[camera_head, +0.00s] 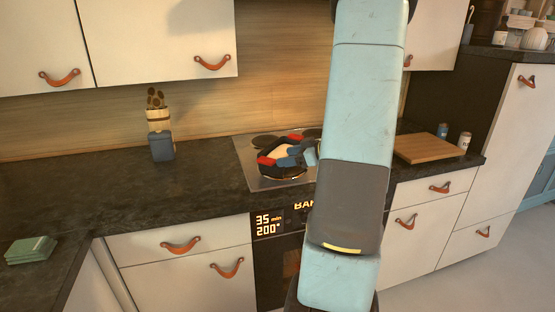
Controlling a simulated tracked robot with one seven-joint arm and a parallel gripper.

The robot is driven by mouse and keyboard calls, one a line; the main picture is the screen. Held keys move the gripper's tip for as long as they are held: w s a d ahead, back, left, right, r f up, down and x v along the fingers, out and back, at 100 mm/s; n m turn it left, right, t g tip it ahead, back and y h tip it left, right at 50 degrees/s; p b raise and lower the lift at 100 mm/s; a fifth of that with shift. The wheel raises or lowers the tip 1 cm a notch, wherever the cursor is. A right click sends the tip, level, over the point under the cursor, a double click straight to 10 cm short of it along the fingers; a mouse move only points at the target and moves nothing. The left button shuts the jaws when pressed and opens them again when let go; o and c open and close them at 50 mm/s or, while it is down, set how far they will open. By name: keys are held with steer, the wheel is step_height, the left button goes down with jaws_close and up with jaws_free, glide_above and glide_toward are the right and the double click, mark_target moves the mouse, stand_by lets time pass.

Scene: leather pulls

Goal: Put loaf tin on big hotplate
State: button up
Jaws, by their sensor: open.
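The hob (250,172) is a shiny plate set in the dark counter, partly hidden behind my light blue arm. A dark round hotplate (265,140) shows at its back left, and part of another dark disc (312,133) shows at the back, beside my arm. A dark vessel with red grips and a pale inside (283,173) stands at the front left of the hob. I cannot tell whether this vessel is the loaf tin, and no other tin is clear.
A wooden board (430,148) and two small cans lie to the right. Green cloths or tiles (31,250) are stacked at the lower left. The counter between is clear. An oven (268,265) sits below the hob.

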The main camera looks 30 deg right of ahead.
step_height(320, 180, up, 9)
steer(key=w+m+t+h, duration=0.1)
steer(key=w+m+h, duration=0.15)
steer(key=h, duration=0.35)
steer(key=s+a+r+m+g+h, duration=0.1)
steer(key=s+a+r+m+h, duration=0.3)
steer(key=r, duration=0.3)
steer(key=s+a+f+g+y, duration=0.1)
steer(key=s+a+g+y, duration=0.2)
steer(key=s+a, duration=1.7)
steer(key=g, duration=0.3)
steer(key=shift+s+f, duration=0.2)
steer(key=shift+s, duration=0.1)
steer(key=shift+a, duration=0.1)
steer(key=shift+c, duration=0.5)
